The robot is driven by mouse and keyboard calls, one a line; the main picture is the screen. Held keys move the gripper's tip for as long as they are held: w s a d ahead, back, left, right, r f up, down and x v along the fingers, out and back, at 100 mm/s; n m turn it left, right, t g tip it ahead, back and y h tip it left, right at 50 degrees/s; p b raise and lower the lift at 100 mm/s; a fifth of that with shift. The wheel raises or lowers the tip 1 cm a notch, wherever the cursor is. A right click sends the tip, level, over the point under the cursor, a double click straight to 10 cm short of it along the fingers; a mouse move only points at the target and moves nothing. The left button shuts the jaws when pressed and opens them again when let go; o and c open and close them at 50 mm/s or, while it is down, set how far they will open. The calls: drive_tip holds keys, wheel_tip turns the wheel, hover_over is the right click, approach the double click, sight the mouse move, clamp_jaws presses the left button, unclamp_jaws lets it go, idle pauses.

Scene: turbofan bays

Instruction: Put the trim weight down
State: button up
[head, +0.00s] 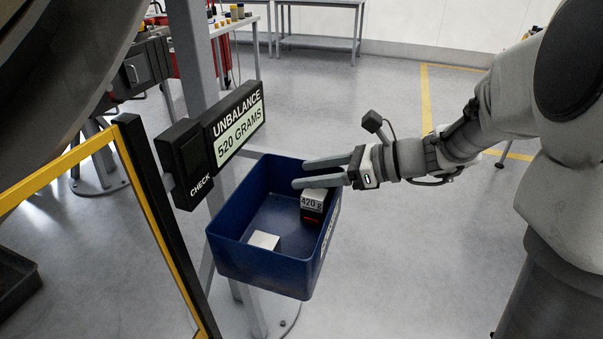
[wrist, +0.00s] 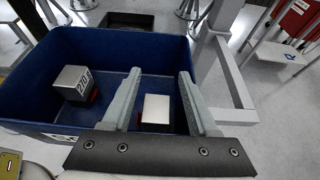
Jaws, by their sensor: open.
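A trim weight marked 420 g (head: 313,203), pale on top with a dark, red-marked lower part, stands in the blue bin (head: 222,256) near its right wall. A second silver-topped weight (head: 264,241) is in the bin's near part; in the wrist view it is at left (wrist: 74,82), with a number I cannot read surely. My gripper (head: 322,172) is open just above the 420 g weight. In the wrist view the two fingers (wrist: 158,82) are spread, with a pale block top (wrist: 156,109) showing between them. Whether they touch it I cannot tell.
A display (head: 235,128) reading UNBALANCE 520 GRAMS, with a CHECK panel (head: 187,160), stands left of the bin on a grey post (head: 190,55). A yellow and black frame (head: 150,200) is further left.

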drive_tip(key=p+v, duration=0.2)
drive_tip(key=v, duration=0.7)
drive_tip(key=s+a+f+n+g+h, duration=0.1)
drive_tip(key=s+a+n+g+h, duration=0.3)
drive_tip(key=s+n, duration=0.65)
drive_tip(key=s+d+r+n+t+h, duration=0.1)
drive_tip(key=s+d+n+t+h, duration=0.4)
drive_tip(key=n+h, duration=0.3)
drive_tip(key=s+d+n, duration=0.1)
drive_tip(key=n, duration=0.2)
drive_tip(key=shift+d+h, duration=0.3)
drive_tip(key=shift+d, duration=0.05)
drive_tip(key=shift+r+n, duration=0.1)
drive_tip(key=shift+n, duration=0.15)
